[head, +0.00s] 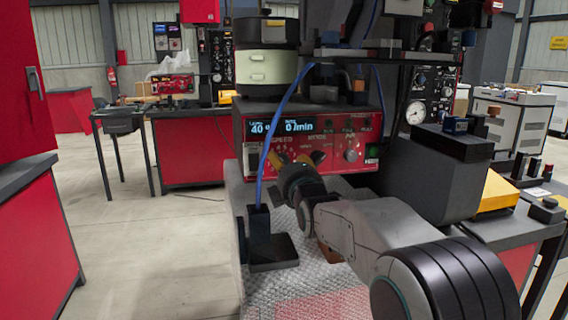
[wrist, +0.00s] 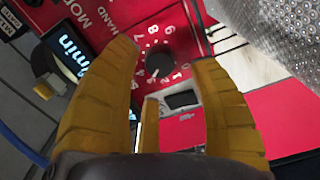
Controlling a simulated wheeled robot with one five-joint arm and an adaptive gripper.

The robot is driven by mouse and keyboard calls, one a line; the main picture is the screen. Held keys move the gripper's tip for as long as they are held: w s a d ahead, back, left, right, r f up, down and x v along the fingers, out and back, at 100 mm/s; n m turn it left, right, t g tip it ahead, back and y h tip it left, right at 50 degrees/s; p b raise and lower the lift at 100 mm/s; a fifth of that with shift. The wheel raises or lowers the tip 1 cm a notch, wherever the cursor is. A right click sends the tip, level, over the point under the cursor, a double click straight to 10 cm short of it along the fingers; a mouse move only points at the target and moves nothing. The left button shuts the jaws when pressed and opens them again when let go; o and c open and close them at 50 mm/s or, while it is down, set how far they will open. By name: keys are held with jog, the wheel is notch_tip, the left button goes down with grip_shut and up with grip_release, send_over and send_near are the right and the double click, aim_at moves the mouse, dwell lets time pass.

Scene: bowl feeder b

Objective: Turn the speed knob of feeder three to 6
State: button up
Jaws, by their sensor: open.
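A red feeder control panel (head: 335,128) with a lit display (head: 280,127) stands ahead in the head view. Its feeder number cannot be read. In the wrist view a round black knob (wrist: 160,61) sits on the red panel inside a ring of white numerals. A pale mark shows near its lower edge, but its exact setting is unclear. My gripper (wrist: 165,55) is open, with yellow fingers on both sides of the knob, apparently not touching it. In the head view my gripper (head: 289,160) is at the panel below the SPEED lettering and hides the knob there.
Another dark knob (head: 318,157) and a grey knob (head: 351,155) sit farther right on the panel. A black rocker switch (wrist: 182,99) lies close to my fingers. A blue cable (head: 281,105) hangs before the panel. A dark box (head: 440,165) stands at the right.

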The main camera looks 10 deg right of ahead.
aim_at(283, 161)
jog(key=shift+w, duration=1.5)
grip_shut()
